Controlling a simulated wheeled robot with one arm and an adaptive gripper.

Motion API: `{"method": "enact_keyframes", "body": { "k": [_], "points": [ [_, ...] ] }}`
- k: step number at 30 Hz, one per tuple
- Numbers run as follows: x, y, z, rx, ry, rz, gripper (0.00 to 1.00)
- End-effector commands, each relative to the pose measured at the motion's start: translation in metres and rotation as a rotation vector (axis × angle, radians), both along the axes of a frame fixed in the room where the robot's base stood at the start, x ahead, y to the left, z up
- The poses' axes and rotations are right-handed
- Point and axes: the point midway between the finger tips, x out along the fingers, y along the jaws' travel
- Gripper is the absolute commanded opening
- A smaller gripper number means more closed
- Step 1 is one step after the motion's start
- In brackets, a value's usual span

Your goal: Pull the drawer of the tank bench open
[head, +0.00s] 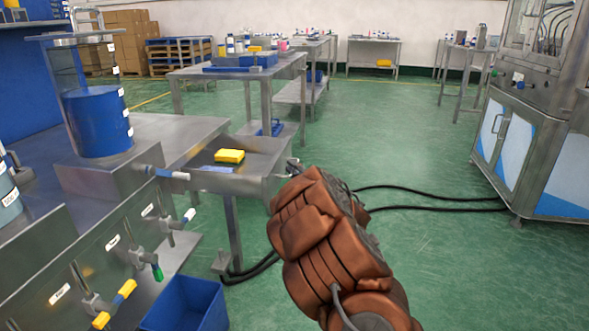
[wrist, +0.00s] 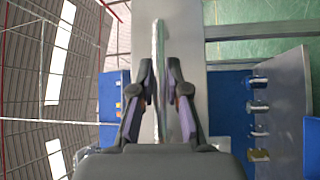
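The metal tank bench (head: 160,128) stands at the left in the head view. Its drawer (head: 262,158) stands out from the bench, its inside showing, with a yellow sponge (head: 230,156) and a flat blue item (head: 217,169) in it. My gripper (wrist: 160,95) is at the drawer's front end; in the head view my brown arm hides most of it. In the wrist view, its two dark fingers close from both sides on a thin upright metal bar (wrist: 159,45), seemingly the drawer's handle. Exact finger contact is hard to see.
A blue bin (head: 186,303) stands on the floor by the bench. Valves with coloured handles (head: 125,290) stick out of the bench front. Black cables (head: 430,200) cross the floor to a machine (head: 530,140) at the right. Green floor (head: 400,130) is clear beyond my arm.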

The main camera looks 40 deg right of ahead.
Motion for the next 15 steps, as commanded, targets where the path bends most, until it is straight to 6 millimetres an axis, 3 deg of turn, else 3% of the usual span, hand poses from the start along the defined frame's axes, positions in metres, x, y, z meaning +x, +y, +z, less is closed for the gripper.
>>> {"method": "enact_keyframes", "body": {
  "k": [6,15],
  "points": [
    [-0.0004,-0.001,0.0001,0.0,-0.001,-0.002,0.37],
    [-0.0015,-0.0014,0.0002,0.0,-0.001,-0.003,0.37]
  ]
}}
